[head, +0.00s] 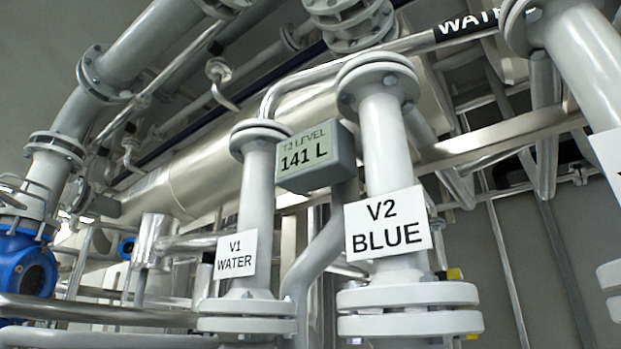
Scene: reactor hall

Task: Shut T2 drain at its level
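A grey level display (316,157) reads "T2 LEVEL 141 L" and hangs between two vertical grey pipes. The left pipe carries a sign "V1 WATER" (236,255). The right pipe carries a sign "V2 BLUE" (387,222). No T2 drain valve or handle can be made out in the head view. Neither of my grippers is in view.
A large blue flanged device (28,268) stands at the lower left. Wide pipe flanges (410,310) fill the lower middle. A horizontal steel vessel (200,165) and many pipes lie behind. A partly cut-off label (468,24) reads "WAT". A grey wall is at the right.

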